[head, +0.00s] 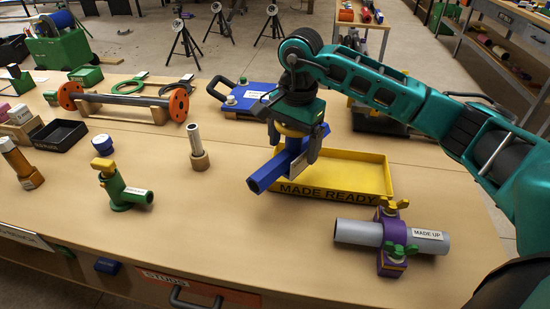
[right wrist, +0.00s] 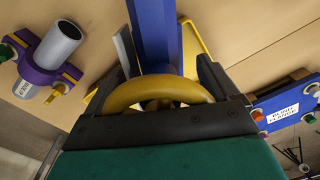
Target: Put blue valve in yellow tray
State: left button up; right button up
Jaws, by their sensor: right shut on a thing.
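The blue valve (head: 269,174) is a long blue body with a yellow handwheel. My right gripper (head: 297,160) is shut on it and holds it above the left part of the yellow tray (head: 362,178), which is labelled "MADE READY". The valve's near end sticks out past the tray's front left corner. In the right wrist view the yellow handwheel (right wrist: 158,92) sits between the fingers and the blue body (right wrist: 155,35) extends away beyond it. The visible inside of the tray is empty. My left gripper is not in view.
A grey pipe with a purple clamp (head: 392,240), labelled "MADE UP", lies in front of the tray. A green valve with a yellow handle (head: 122,190) and an upright pipe piece (head: 197,148) stand to the left. Bare bench lies between.

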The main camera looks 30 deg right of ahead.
jog(key=w+d+r+m+p, duration=0.1)
jog(key=d+r+m+p, duration=0.35)
jog(key=d+m, duration=0.7)
jog(key=b, duration=0.7)
send_over(323, 175)
jog(key=shift+m, duration=0.35)
notch_tip(323, 175, down, 12)
jog(key=shift+d+f, duration=0.1)
jog(key=shift+d, duration=0.05)
jog(key=shift+f, duration=0.3)
jog(key=shift+f+b, duration=0.25)
jog(key=shift+b, duration=0.1)
